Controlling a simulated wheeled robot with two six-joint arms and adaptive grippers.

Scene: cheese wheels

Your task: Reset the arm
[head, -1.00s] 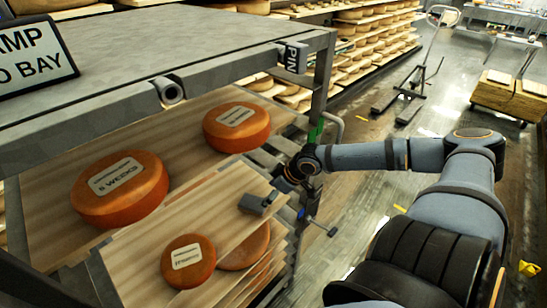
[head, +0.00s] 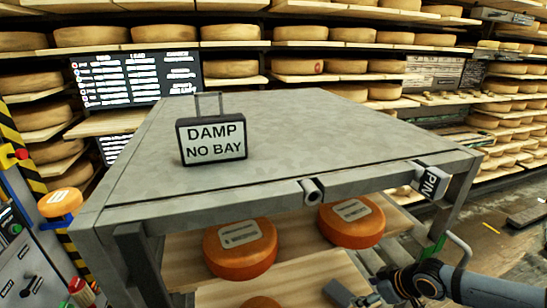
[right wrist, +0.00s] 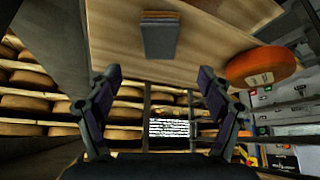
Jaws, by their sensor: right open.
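My right arm comes in at the lower right of the head view, with its gripper (head: 386,288) beside the right end of the cart's shelf. In the right wrist view the two fingers of this gripper (right wrist: 158,76) are spread apart with nothing between them. A wooden board (right wrist: 205,38) lies beyond the fingertips, with a small grey block (right wrist: 159,40) on it, apart from them. The same grey block (head: 338,292) shows left of the gripper in the head view. My left gripper is not in view.
A grey metal cart (head: 290,125) carries a "DAMP NO BAY" sign (head: 213,150). Orange cheese wheels (head: 240,262) (head: 351,222) sit under its top. A "PIN" tag (head: 430,182) hangs at its right corner. Shelves of cheese line the back. Floor shows at the right.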

